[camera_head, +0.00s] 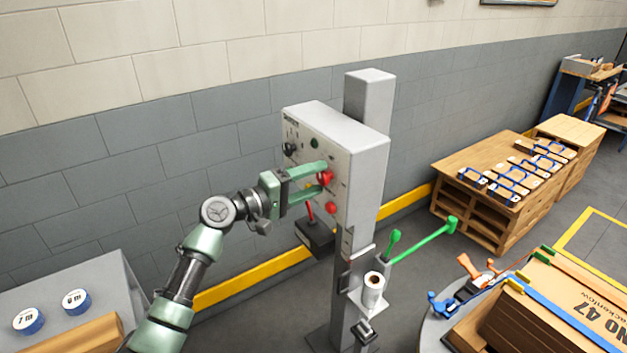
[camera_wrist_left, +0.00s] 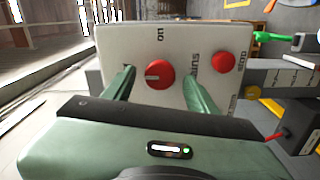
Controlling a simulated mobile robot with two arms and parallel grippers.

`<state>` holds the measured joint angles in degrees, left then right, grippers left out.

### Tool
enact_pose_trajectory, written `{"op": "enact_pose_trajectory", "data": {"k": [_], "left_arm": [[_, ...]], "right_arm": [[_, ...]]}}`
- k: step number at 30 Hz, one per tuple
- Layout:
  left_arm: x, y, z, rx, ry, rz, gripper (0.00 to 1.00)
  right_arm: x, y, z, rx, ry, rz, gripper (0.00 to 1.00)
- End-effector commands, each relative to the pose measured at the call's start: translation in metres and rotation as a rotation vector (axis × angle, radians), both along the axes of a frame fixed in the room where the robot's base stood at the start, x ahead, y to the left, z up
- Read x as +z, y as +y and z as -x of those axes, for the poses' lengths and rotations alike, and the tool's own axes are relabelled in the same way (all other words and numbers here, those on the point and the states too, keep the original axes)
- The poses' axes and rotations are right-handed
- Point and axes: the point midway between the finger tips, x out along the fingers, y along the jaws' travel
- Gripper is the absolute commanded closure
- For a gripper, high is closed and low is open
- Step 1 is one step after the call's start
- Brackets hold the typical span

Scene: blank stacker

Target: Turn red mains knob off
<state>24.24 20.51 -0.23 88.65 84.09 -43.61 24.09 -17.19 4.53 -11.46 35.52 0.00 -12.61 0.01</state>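The red mains knob (camera_wrist_left: 160,75) is on the face of a pale grey control box, with a light mark on it and the letters "ON" printed near it. In the head view the knob (camera_head: 325,177) sits between the fingers of my left gripper (camera_head: 318,178). In the left wrist view my left gripper (camera_wrist_left: 160,90) is open, with one green finger on each side of the knob and a gap to it. A second red button (camera_wrist_left: 231,62) is to the right of it in the wrist view. My right gripper is not in view.
The control box (camera_head: 350,140) is on a grey post (camera_head: 370,90). Below it are a dark box with a red lever (camera_head: 310,211), a paper roll (camera_head: 373,290) and green handles (camera_head: 425,240).

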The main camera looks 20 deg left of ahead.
Motion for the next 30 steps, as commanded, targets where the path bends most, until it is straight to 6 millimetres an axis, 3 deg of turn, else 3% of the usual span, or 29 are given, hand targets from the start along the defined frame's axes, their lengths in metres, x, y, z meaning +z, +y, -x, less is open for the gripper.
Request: {"op": "enact_pose_trajectory", "data": {"k": [8, 21, 30], "left_arm": [[-0.001, 0.002, 0.003, 0.0, -0.001, -0.002, 0.43], [-0.003, 0.043, 0.054, 0.001, 0.001, -0.002, 0.43], [0.0, 0.048, 0.062, 0.0, 0.0, 0.0, 0.43]], "right_arm": [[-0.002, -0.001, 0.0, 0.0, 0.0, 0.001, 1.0], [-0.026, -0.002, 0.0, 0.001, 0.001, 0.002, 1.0], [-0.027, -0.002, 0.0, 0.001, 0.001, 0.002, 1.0]]}}
